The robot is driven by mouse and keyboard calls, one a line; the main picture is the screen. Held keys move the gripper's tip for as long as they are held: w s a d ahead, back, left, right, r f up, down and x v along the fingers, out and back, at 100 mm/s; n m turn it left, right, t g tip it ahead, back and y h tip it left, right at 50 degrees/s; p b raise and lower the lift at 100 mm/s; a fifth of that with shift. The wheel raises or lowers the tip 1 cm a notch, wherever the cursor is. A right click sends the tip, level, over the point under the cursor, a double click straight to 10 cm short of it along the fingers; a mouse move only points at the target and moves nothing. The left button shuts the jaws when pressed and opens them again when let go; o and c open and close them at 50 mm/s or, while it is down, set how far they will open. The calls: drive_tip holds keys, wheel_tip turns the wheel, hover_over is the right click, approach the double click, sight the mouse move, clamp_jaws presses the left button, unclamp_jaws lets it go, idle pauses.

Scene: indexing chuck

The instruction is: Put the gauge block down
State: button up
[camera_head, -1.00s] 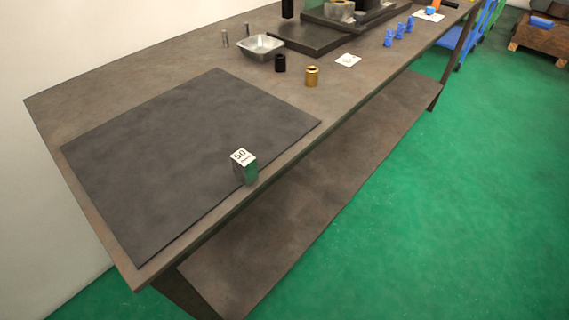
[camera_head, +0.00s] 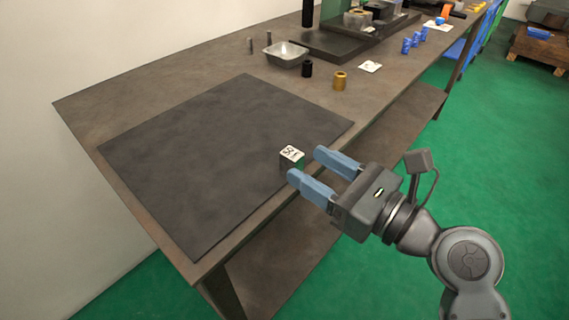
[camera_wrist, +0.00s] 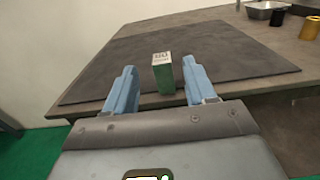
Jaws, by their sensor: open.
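In the wrist view the block (camera_wrist: 163,75) shows between and just beyond the fingertips of my gripper (camera_wrist: 158,82), with a gap on each side. In the head view the lower part of the block is partly hidden by a finger.
A brass cylinder (camera_head: 340,81), a black cylinder (camera_head: 307,68), a white card (camera_head: 370,67) and a metal tray (camera_head: 286,54) stand beyond the mat. Several blue pieces (camera_head: 414,41) lie farther along. The rest of the mat is bare.

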sight(284, 150)
drive_tip(key=shift+x, duration=3.5)
drive_tip(key=shift+f, duration=0.1)
clamp_jaws()
